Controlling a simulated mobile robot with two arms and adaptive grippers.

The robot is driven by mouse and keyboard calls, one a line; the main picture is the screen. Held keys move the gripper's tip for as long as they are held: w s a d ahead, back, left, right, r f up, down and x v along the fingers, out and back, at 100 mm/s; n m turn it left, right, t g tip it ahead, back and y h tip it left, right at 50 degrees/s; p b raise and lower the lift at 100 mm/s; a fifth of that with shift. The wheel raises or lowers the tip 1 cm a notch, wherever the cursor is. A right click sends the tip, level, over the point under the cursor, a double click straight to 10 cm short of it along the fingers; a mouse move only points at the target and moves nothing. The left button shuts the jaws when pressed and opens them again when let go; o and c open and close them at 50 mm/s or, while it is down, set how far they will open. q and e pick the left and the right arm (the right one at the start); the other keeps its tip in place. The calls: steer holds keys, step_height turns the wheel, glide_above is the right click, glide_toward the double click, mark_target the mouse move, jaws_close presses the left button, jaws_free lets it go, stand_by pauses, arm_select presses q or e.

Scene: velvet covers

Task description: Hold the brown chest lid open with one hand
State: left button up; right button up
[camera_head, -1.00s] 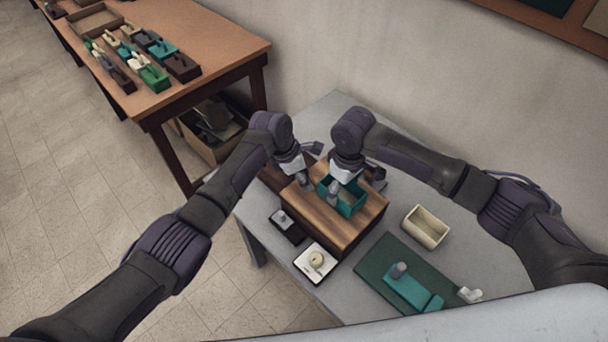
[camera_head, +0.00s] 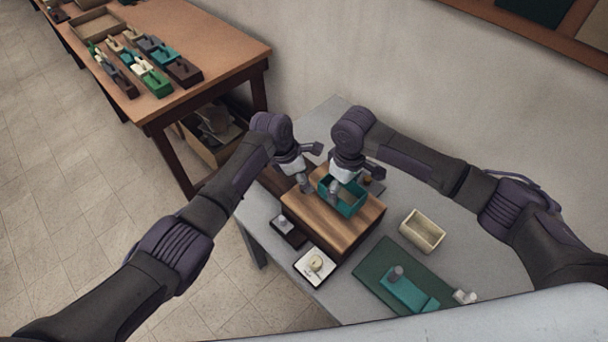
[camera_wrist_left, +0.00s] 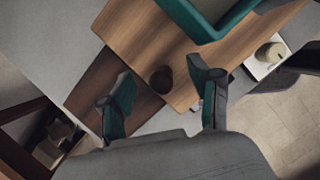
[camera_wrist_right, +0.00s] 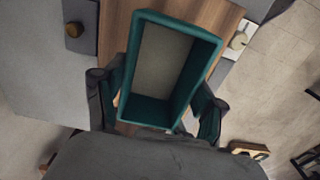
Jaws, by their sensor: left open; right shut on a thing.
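A brown wooden box with a flat striped top (camera_head: 318,222) stands on the grey table; I take it as the brown chest, but no raised lid is clear. A dark brown strip (camera_wrist_left: 115,88) lies along its side in the left wrist view, and a dark round knob (camera_wrist_left: 161,79) is at its top's edge. My left gripper (camera_head: 308,172) is open and empty above that edge, with the knob between its fingers in view. My right gripper (camera_head: 346,186) is shut on a teal open-topped box (camera_wrist_right: 175,65), gripping it by its sides over the brown top. Contact with the top is unclear.
A small dark box (camera_head: 284,236) and a white tray (camera_head: 306,272) with a cream round piece are at front left. A cream box (camera_head: 423,230) and a green mat (camera_head: 372,268) with a teal piece (camera_head: 408,291) lie right. A wooden side table (camera_head: 220,50) stands behind left.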

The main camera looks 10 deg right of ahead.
arm_select(q)
steer(key=shift+s+r+p, duration=0.1)
steer(key=shift+r+p, duration=2.75)
steer(key=shift+p, duration=0.05)
steer(key=shift+f, duration=0.1)
